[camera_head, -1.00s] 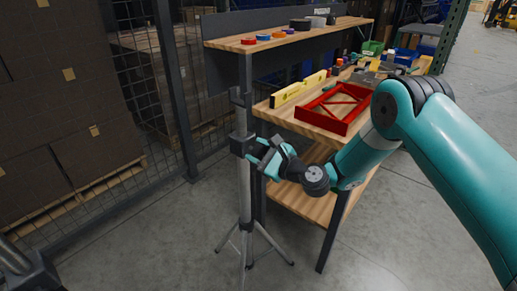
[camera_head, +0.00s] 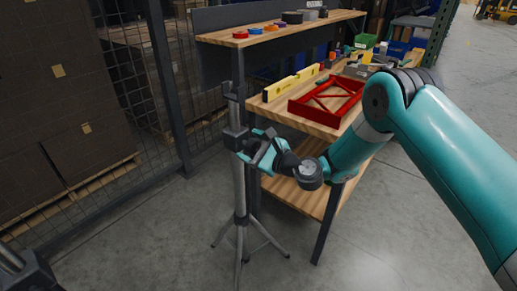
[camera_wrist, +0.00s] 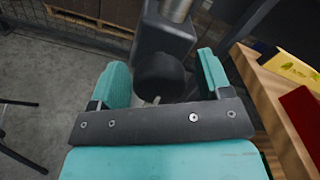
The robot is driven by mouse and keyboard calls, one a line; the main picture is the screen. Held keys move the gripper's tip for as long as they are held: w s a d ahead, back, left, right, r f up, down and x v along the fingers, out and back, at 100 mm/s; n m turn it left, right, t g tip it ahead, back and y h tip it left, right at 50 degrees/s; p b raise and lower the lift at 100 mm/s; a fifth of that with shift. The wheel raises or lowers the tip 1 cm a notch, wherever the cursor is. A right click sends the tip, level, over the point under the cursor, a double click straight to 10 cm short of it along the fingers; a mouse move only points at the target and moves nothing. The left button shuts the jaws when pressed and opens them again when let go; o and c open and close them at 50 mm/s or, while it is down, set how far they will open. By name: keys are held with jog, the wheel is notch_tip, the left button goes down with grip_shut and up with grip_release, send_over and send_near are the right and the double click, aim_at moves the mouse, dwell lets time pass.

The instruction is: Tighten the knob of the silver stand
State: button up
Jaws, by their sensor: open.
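The silver stand (camera_head: 240,190) is an upright tripod with a grey pole, a black collar and spread legs, left of the workbench. In the wrist view its pole (camera_wrist: 177,9) enters at the top, with the black collar (camera_wrist: 163,40) below it. The black round knob (camera_wrist: 159,76) sticks out from the collar towards me. My gripper (camera_wrist: 162,68) is open, with one teal finger on each side of the knob and a visible gap at both sides. In the head view my gripper (camera_head: 262,146) is at collar height, and its fingers largely hide the knob.
The wooden workbench (camera_head: 290,115) stands close to the right, holding a red frame (camera_head: 328,101) and a yellow level (camera_head: 291,84). A mesh fence (camera_head: 150,85) and stacked brown boxes (camera_head: 60,110) are at left. Open floor (camera_head: 165,235) lies in front.

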jog(key=v, duration=0.2)
jog(key=b+v, duration=0.1)
jog(key=v, duration=0.2)
jog(key=shift+s+d+f, duration=0.1)
jog(key=shift+d+f, duration=0.1)
jog(key=shift+d, duration=0.05)
jog(key=b, duration=0.2)
jog(key=d+b, duration=0.1)
jog(key=shift+s+f+b, duration=0.2)
jog(key=shift+s+b, duration=0.15)
jog(key=shift+b, duration=0.05)
jog(key=b, duration=1.4)
send_near(257, 149)
jog(key=v, duration=0.6)
jog(key=shift+a+r, duration=0.1)
